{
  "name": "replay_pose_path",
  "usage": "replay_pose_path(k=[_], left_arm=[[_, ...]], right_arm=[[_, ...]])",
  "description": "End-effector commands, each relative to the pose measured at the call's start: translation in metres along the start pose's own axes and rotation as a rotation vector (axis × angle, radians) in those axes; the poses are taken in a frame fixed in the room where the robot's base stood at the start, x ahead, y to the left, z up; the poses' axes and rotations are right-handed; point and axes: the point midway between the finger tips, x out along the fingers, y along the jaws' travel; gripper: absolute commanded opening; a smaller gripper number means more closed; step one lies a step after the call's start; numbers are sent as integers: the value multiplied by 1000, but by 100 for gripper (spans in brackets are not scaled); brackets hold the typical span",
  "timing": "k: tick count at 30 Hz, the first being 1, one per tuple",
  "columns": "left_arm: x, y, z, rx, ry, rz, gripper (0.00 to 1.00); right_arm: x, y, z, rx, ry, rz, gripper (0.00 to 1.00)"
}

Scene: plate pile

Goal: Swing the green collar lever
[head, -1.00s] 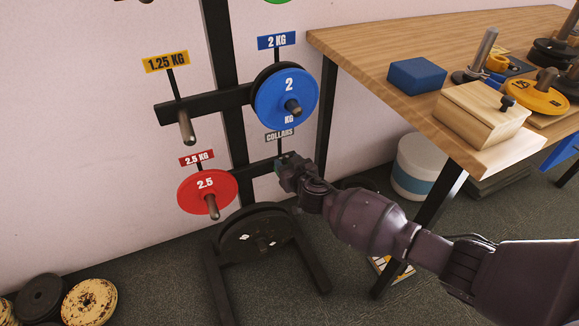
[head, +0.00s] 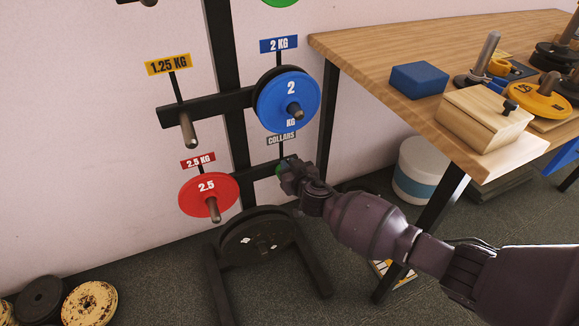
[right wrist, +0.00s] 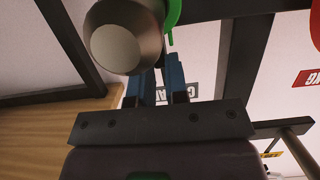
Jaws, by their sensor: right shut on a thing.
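The green collar (head: 279,168) sits on the lower right peg of the rack, under the grey COLLARS sign (head: 281,139). In the right wrist view, the green collar (right wrist: 173,14) shows as a curved band behind the round metal peg end (right wrist: 115,48), with a thin green lever (right wrist: 170,38) reaching toward my fingers. My right gripper (head: 287,170) is at the collar and hides much of it. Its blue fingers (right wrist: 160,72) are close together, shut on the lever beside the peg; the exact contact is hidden. My left gripper is out of view.
A blue 2 kg plate (head: 286,100) hangs just above my right gripper, and a red 2.5 kg plate (head: 208,194) hangs to the left. A black plate (head: 262,238) stands low on the rack. The wooden table (head: 395,45) is to the right.

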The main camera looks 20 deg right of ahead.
Motion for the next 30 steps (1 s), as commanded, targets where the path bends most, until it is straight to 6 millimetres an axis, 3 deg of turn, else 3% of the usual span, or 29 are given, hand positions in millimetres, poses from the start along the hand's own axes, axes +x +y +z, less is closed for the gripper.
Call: replay_pose_path(k=[30], left_arm=[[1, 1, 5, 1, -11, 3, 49]], right_arm=[[7, 1, -2, 0, 1, 1, 5]])
